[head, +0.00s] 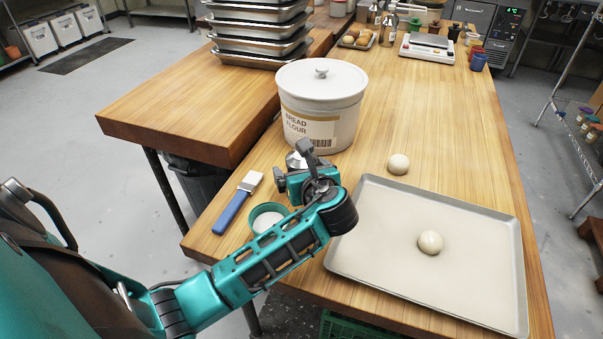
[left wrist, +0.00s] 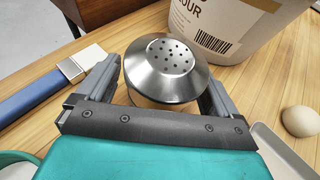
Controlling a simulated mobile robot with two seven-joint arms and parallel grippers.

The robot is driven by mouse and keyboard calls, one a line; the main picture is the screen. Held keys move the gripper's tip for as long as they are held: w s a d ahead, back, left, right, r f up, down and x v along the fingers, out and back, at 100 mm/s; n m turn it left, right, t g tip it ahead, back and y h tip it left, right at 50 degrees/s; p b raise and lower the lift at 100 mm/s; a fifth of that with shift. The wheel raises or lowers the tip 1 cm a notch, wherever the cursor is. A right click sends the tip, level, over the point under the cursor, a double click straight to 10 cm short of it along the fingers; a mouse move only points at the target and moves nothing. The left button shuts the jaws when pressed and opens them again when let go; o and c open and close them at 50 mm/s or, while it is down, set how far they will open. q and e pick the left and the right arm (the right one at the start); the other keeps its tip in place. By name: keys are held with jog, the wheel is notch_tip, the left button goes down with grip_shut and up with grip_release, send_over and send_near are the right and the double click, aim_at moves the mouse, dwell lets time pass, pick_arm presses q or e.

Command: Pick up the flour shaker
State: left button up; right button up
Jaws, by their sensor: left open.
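The flour shaker (left wrist: 168,62) has a domed metal top with several holes. In the left wrist view it stands between the two fingers of my left gripper (left wrist: 160,84), with a small gap showing on the right. In the head view only a bit of the shaker's metal top (head: 294,160) shows behind my left gripper (head: 292,162), in front of the flour bin. The gripper is open around the shaker. Most of the shaker's body is hidden by the gripper. My right gripper is not in view.
A white bread flour bin (head: 322,95) stands right behind the shaker.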

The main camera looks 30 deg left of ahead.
pick_arm(q)
jog(key=c, duration=1.2)
jog(key=shift+r, duration=0.1)
